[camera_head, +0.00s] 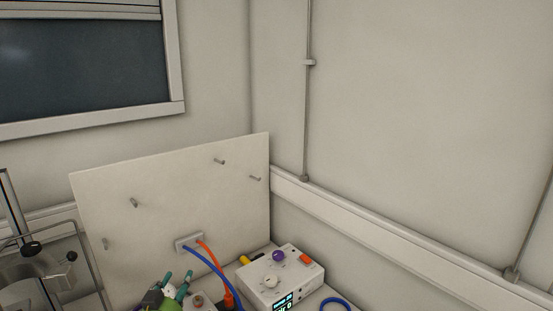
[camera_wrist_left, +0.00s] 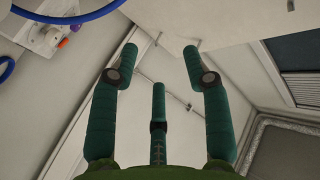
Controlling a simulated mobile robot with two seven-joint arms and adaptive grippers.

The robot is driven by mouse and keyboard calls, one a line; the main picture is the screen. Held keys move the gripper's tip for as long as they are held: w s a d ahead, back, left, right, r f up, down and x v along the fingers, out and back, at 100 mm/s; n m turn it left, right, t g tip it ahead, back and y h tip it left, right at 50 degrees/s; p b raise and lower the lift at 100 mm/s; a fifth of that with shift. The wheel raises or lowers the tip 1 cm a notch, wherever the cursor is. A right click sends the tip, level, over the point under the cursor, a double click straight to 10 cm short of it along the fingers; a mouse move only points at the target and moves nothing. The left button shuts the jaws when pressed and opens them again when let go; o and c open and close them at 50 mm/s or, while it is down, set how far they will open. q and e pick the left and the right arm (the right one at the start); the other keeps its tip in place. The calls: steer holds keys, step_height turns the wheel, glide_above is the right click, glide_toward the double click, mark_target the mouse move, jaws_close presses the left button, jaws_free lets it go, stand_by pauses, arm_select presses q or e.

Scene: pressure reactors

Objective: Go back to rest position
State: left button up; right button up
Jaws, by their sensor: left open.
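My left gripper (camera_head: 175,283) is low in the head view, in front of the upright white board, with its green fingers pointing up. The left wrist view shows the gripper (camera_wrist_left: 160,60) with its green fingers spread apart and nothing between them. My right gripper is in neither view.
A white control box (camera_head: 281,279) with a purple knob and a lit display stands right of the gripper. Blue and orange cables (camera_head: 212,264) run from a socket on the white pegged board (camera_head: 170,190). A metal frame (camera_head: 35,265) stands at the left. Walls close the corner.

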arm_select(q)
steer(key=s+d+f+g+h, duration=0.1)
steer(key=s+d+f+g, duration=0.1)
steer(key=s+f+g, duration=0.35)
steer(key=s+d+f+g, duration=0.2)
steer(key=s+f, duration=0.4)
steer(key=s, duration=0.4)
steer(key=s+f+n+g+y, duration=0.1)
steer(key=s+f+g, duration=0.15)
steer(key=s, duration=0.75)
steer(key=s+f+n+g, duration=0.2)
steer(key=s+g, duration=0.2)
steer(key=s, duration=0.7)
step_height(320, 180, down, 27)
steer(key=b, duration=0.5)
steer(key=s+a+f+g+b, duration=0.2)
steer(key=s+f+b, duration=0.3)
steer(key=s+f, duration=1.2)
step_height(320, 180, down, 3)
steer(key=shift+s+a+f+m+y, duration=0.1)
steer(key=shift+s+a+m+y, duration=0.05)
steer(key=shift+a+m+y, duration=0.2)
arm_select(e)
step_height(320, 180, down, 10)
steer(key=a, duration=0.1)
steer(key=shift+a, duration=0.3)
